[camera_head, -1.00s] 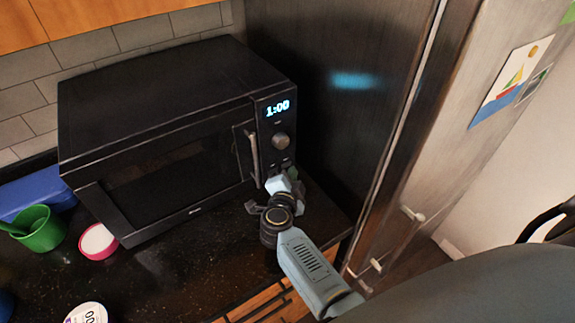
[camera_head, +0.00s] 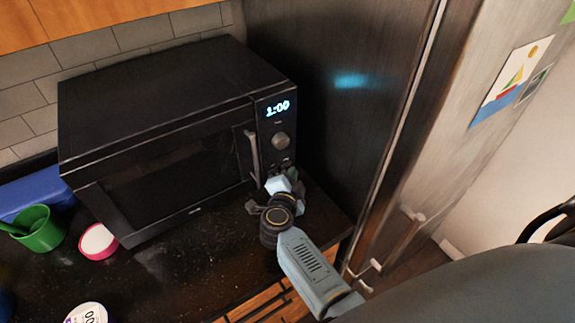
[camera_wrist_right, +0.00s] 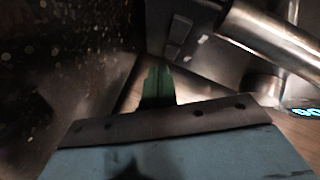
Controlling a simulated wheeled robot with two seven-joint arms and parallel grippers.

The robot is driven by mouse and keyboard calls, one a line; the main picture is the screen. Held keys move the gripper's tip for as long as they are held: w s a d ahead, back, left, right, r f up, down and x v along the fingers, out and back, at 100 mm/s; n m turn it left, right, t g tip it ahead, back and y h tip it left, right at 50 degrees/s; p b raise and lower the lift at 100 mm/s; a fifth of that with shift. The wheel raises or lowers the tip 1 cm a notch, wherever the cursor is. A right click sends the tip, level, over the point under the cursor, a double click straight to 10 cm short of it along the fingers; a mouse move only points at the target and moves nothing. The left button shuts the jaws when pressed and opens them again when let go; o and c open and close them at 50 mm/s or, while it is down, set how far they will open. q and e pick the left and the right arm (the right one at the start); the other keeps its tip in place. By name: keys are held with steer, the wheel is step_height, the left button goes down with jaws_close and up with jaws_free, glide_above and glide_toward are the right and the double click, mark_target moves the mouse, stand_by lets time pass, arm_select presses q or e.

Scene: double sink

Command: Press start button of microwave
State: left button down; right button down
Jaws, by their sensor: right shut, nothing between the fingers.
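The black microwave (camera_head: 150,110) stands on the counter with its door shut. Its control panel on the right side has a lit blue display (camera_head: 277,108) and a round knob (camera_head: 280,141). Small buttons (camera_head: 282,163) sit low on the panel, partly hidden behind my right gripper. My right gripper (camera_head: 290,174) is shut and empty, at the panel's lower part. In the right wrist view its green fingertips (camera_wrist_right: 158,86) are together, near dark rectangular buttons (camera_wrist_right: 180,38). I cannot tell whether they touch. My left gripper is not in view.
The microwave's door handle (camera_head: 253,155) is just left of my right gripper. A tall dark fridge (camera_head: 340,100) stands close on the right. A green cup (camera_head: 40,230) and a pink-rimmed tub (camera_head: 98,242) are on the counter (camera_head: 170,275) at left.

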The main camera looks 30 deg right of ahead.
steer(key=shift+w, duration=0.15)
stand_by(0.5)
steer(key=shift+w, duration=0.35)
